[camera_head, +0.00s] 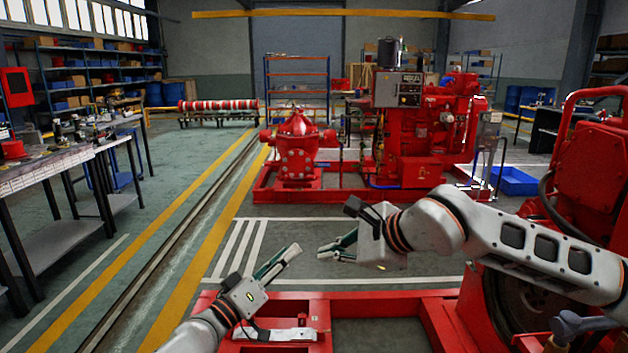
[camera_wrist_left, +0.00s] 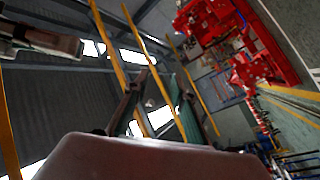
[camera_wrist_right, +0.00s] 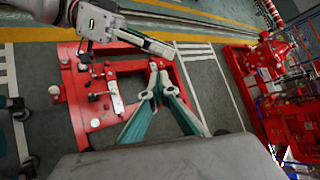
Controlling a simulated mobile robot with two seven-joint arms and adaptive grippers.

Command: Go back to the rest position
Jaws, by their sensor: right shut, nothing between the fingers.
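My left gripper (camera_head: 288,254) is low in front of me in the head view, above the red base frame, its fingers pointing up and right. In the left wrist view its fingertips (camera_wrist_left: 161,70) stand apart with nothing between them. My right gripper (camera_head: 323,254) is to its right and points left towards it, a short gap away. In the right wrist view its fingertips (camera_wrist_right: 156,67) meet and hold nothing. The left gripper also shows in the right wrist view (camera_wrist_right: 168,50), beyond those fingertips.
The red base frame (camera_head: 388,303) lies below both grippers, with a red machine (camera_head: 600,170) at right close to my right arm. A red pumpset (camera_head: 430,135) stands farther back. Workbenches (camera_head: 60,165) line the left. The floor between has open room.

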